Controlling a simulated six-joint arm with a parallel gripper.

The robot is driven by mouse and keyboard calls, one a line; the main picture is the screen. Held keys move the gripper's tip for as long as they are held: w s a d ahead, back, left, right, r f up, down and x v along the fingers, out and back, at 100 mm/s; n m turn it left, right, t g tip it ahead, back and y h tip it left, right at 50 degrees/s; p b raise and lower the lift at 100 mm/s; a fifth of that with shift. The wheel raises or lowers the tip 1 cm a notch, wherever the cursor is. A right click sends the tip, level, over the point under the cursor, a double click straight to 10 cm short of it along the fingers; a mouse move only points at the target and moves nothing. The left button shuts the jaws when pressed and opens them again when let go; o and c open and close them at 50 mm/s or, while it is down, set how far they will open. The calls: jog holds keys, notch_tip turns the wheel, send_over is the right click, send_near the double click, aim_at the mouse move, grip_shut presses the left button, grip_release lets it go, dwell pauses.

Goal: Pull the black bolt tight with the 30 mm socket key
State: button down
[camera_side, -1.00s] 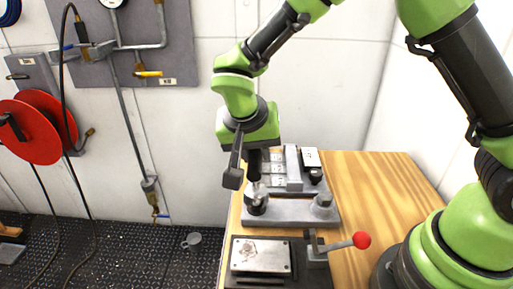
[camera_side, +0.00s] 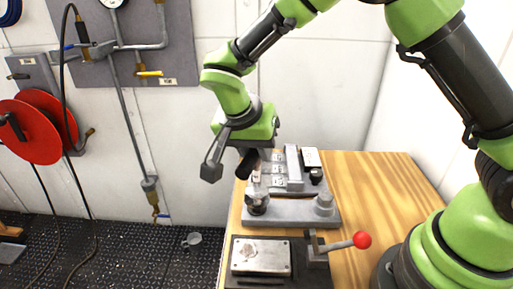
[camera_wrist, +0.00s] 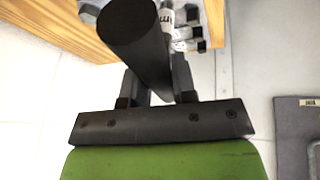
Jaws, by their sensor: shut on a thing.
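My gripper (camera_wrist: 150,88) is shut on a black cylinder, the socket key's handle (camera_wrist: 137,35). The handle also shows in the side view (camera_side: 247,164), tilted, with my gripper (camera_side: 250,150) above the left end of a grey block. The dark bolt (camera_side: 257,207) stands at that end, with a shiny, pale piece (camera_side: 257,190) at its top. The handle's lower end appears left of and above the bolt. I cannot tell whether the key's socket touches the bolt. The size marking on the key is not readable.
The grey block (camera_side: 290,214) carries a grey bolt (camera_side: 323,203) at its right. A rack with labels (camera_side: 293,170) stands behind. In front are a metal plate (camera_side: 260,257) and a lever with a red knob (camera_side: 362,240). The wooden bench (camera_side: 385,190) is clear at right.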

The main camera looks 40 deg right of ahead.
jog(key=shift+r, duration=2.85)
